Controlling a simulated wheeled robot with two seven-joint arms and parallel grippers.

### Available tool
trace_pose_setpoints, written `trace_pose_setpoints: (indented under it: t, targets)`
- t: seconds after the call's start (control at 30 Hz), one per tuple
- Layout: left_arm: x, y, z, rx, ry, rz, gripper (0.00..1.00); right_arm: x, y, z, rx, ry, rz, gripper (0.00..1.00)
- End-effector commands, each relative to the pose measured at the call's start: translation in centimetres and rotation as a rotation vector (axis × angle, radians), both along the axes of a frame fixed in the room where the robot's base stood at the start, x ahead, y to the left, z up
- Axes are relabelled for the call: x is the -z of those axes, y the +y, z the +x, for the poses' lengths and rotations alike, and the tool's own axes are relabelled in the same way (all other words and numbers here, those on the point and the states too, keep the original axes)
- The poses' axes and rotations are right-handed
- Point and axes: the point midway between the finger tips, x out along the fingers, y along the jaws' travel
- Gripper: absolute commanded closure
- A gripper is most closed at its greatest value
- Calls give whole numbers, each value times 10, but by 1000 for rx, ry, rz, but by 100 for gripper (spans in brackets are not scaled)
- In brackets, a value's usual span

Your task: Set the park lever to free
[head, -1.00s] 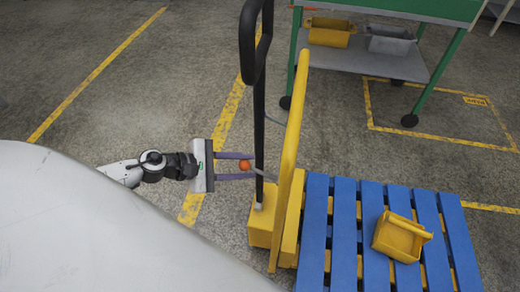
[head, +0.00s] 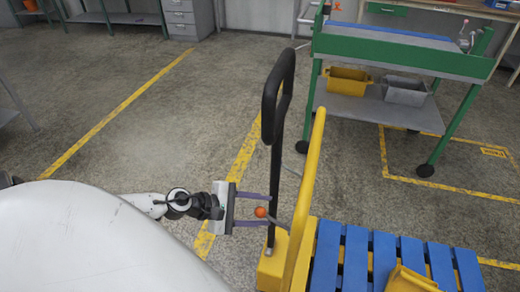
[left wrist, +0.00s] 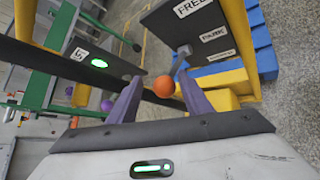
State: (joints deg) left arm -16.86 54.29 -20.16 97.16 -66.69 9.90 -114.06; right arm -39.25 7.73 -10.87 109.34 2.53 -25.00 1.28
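The park lever's orange ball knob (head: 261,212) sits beside the black handle post (head: 276,190) of a yellow pallet truck (head: 272,268). It also shows in the left wrist view (left wrist: 165,88), with a grey lever rod (left wrist: 182,58) near it. Gaps show between fingers and knob; I cannot tell contact for sure. My right gripper is not in view.
A yellow upright frame (head: 306,200) stands just right of the knob. Behind it is a blue pallet (head: 356,255) with a yellow bin (head: 408,280). A green cart (head: 400,58) stands beyond. The floor to the left is mostly clear.

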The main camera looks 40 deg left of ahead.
Motion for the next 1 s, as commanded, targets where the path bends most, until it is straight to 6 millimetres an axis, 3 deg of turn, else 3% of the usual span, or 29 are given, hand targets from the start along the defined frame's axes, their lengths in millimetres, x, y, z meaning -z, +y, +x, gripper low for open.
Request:
trace_pose_setpoints:
  t: [0.43, 1.0]
  targets:
    - [1, 0, -6, 3, 8, -4, 56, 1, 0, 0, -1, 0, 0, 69]
    - [-38, 32, -59, 1, 7, -4, 56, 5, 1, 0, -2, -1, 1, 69]
